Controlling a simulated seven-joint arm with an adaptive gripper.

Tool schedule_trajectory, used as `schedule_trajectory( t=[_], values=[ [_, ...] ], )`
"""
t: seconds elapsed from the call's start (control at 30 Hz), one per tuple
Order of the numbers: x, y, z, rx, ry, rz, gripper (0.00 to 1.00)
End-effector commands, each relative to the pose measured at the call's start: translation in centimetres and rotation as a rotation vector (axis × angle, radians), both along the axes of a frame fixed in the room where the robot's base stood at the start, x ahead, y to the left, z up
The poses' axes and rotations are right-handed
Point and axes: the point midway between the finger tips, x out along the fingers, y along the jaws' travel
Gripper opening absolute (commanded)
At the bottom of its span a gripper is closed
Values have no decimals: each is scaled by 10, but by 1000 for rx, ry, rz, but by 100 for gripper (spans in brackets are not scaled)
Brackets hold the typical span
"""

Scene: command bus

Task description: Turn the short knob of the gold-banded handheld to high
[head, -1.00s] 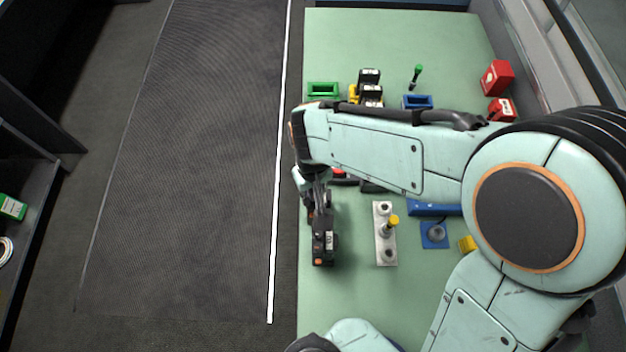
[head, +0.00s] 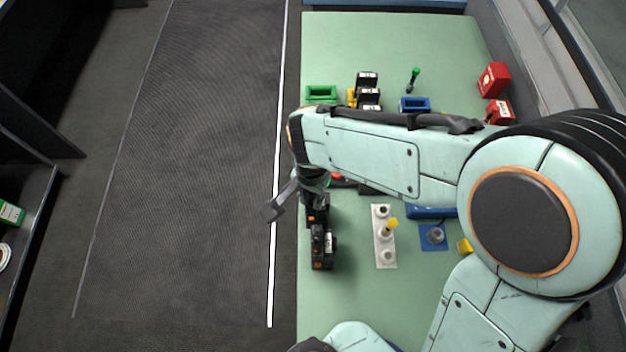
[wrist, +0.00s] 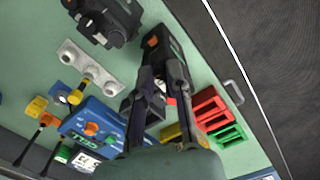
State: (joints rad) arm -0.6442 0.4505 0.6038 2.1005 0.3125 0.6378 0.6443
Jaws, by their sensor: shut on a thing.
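Two black handhelds lie near the bench's left edge in the head view. One (head: 317,215) is just below my gripper; it also shows in the wrist view (wrist: 160,45), with an orange patch and its end between my fingers. The other (head: 322,248) is nearer the front and shows at the top of the wrist view (wrist: 105,20). I cannot make out a gold band on either. My gripper (wrist: 158,88) is closed at the first handheld's end, apparently on a knob; the fingers hide the knobs and their setting. In the head view my arm mostly hides the gripper.
A white plate with a yellow-capped lever (head: 390,227), a blue knob base (head: 433,237) and a yellow block (head: 465,246) stand to the right.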

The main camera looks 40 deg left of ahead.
Motion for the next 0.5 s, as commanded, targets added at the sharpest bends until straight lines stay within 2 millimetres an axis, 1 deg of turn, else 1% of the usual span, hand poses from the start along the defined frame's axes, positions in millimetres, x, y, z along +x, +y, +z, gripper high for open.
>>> schedule_trajectory(
  t=[0.2, 0.5],
  values=[
    [1, -1, -1, -2, -1, -116, 0],
    [1, -1, -1, -3, -1, -185, 0]
  ],
)
